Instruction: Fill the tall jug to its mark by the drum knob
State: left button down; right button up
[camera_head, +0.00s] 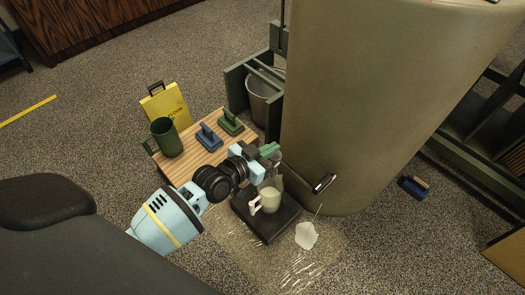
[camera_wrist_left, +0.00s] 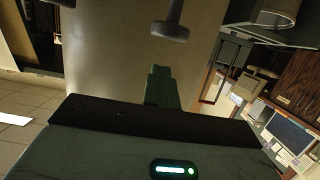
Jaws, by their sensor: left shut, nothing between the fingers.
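A pale cream jug (camera_head: 270,200) with a white handle stands upright on a low black stand (camera_head: 262,222) beside the large beige drum (camera_head: 370,90). Its mark and the level inside cannot be made out. My left gripper (camera_head: 270,151) is above and behind the jug, close to the drum's side. It is shut and empty; its green fingers (camera_wrist_left: 161,75) show in the left wrist view. There, a dark grey knob (camera_wrist_left: 170,30) stands out from the drum, just beyond the fingertips and apart from them. My right gripper is not in view.
A wooden table (camera_head: 178,170) behind my left arm bears a green mug (camera_head: 163,137) and blue and green handled tools. A metal bucket (camera_head: 262,100) stands in a green rack. A black-and-silver fitting (camera_head: 324,183) is low on the drum.

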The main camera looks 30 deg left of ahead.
aim_at(270, 160)
pick_arm(q)
notch_tip(270, 160, down, 2)
jog(key=shift+f+b, duration=0.25)
jog(key=shift+b, duration=0.2)
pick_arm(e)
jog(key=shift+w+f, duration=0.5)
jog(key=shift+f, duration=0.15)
